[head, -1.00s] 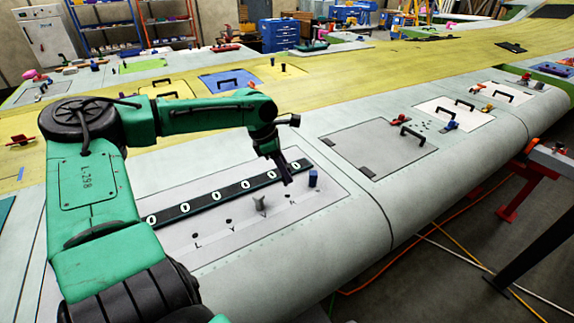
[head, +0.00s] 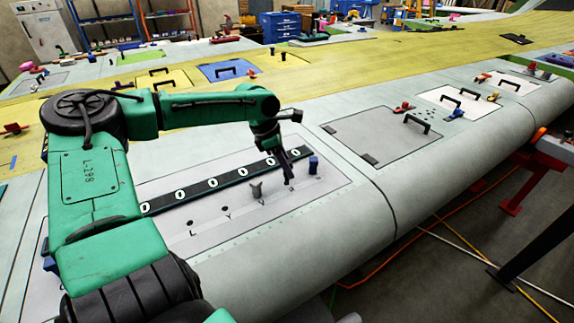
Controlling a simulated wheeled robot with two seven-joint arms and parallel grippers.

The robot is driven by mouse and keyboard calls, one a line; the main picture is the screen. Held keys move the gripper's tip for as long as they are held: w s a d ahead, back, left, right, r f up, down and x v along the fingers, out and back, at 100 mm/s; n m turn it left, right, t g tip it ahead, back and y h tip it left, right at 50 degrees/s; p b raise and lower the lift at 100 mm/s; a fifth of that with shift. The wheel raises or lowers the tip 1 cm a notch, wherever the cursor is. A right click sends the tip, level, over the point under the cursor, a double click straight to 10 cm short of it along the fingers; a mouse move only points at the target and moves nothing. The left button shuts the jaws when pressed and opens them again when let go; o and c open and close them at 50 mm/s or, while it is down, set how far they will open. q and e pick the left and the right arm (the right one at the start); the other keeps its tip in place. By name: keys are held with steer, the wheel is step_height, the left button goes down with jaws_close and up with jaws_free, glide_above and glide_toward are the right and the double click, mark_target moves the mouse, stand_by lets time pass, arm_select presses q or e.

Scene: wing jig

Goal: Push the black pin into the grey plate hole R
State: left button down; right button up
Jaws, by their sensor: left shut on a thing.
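The grey plate (head: 215,238) is a pale panel set in the wing, with a row of small lettered holes along its front part. My left gripper (head: 289,172) is over its right part, pointing down, shut on a thin dark piece that looks like the black pin (head: 290,182). The pin's lower end is at or just above the plate, close to the right-hand marks. I cannot tell whether it is in hole R, as the gripper and pin hide that spot. My right gripper is not in view.
A black strip (head: 222,181) with white-ringed marks runs behind. A grey hatch (head: 380,137) with a handle lies further right.

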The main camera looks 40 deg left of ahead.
arm_select(q)
steer(key=shift+f, duration=0.15)
steer(key=shift+f+b, duration=0.9)
steer(key=shift+f, duration=0.35)
steer(key=c, duration=0.5)
jaws_free()
steer(key=shift+s+a+r, duration=0.1)
steer(key=shift+a+r, duration=0.05)
steer(key=shift+r, duration=0.4)
steer(key=b+v, duration=0.1)
steer(key=v, duration=1.2)
steer(key=shift+s+r, duration=0.15)
steer(key=shift+s, duration=0.1)
